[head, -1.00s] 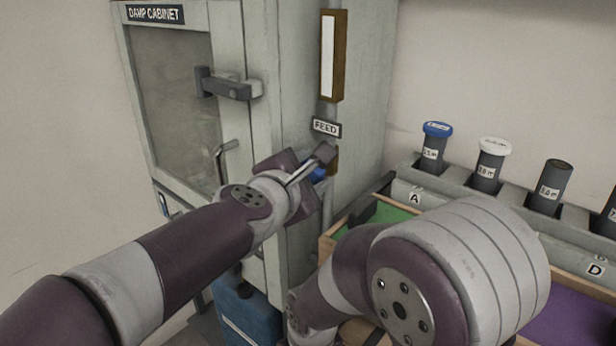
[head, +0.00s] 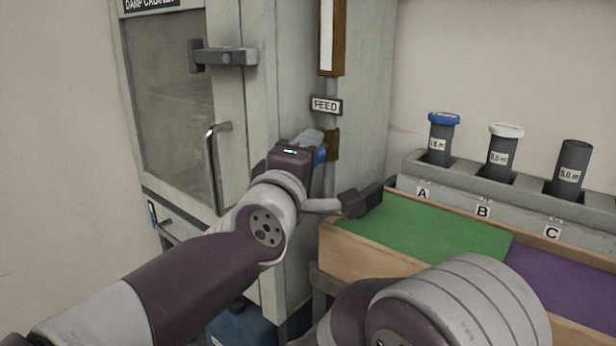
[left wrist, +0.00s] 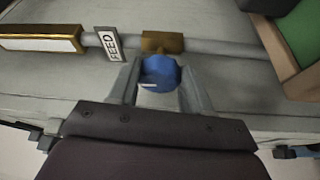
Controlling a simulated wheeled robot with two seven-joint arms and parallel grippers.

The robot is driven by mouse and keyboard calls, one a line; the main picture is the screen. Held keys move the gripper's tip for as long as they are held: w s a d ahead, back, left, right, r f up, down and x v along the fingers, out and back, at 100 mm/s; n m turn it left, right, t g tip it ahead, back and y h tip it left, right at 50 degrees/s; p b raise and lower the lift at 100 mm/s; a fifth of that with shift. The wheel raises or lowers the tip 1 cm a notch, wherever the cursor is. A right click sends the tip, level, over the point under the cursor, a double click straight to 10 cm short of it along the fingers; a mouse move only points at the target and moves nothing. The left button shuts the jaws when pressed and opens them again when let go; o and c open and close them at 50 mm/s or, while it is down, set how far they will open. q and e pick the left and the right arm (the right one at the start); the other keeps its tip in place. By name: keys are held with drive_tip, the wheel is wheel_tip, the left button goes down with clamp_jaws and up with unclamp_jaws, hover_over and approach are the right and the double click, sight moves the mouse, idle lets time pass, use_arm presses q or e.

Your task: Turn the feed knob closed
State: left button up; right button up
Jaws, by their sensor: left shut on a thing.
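The blue feed knob (head: 321,155) sits on a brass valve body (head: 332,145) on the pipe below the FEED label (head: 325,105), at the cabinet's side. In the head view my left gripper (head: 308,148) mostly hides the knob. In the left wrist view the knob (left wrist: 160,72) lies between the two fingers of my left gripper (left wrist: 160,80), which is shut on it. A short white mark shows on the knob's near edge, roughly parallel to the pipe. My right arm shows at the lower right of the head view; its gripper is out of view.
The damp cabinet (head: 168,100) has a latch and a bar handle (head: 213,165) close left of my left wrist. A wooden tray (head: 345,250) with green and purple sections stands to the right. Behind it a rack (head: 420,172) holds capped tubes. A sight gauge (head: 330,35) is above the label.

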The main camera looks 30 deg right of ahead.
use_arm(q)
drive_tip(key=shift+f+m+h+b, duration=0.2)
drive_tip(key=shift+m+h+b, duration=0.1)
drive_tip(key=shift+m+b, duration=0.45)
drive_tip(key=o, duration=0.8)
drive_tip(key=shift+r, duration=0.1)
drive_tip(key=shift+c, duration=0.2)
drive_tip(key=v, duration=1.2)
drive_tip(key=shift+s+a+b, duration=0.25)
drive_tip(key=shift+b, duration=0.05)
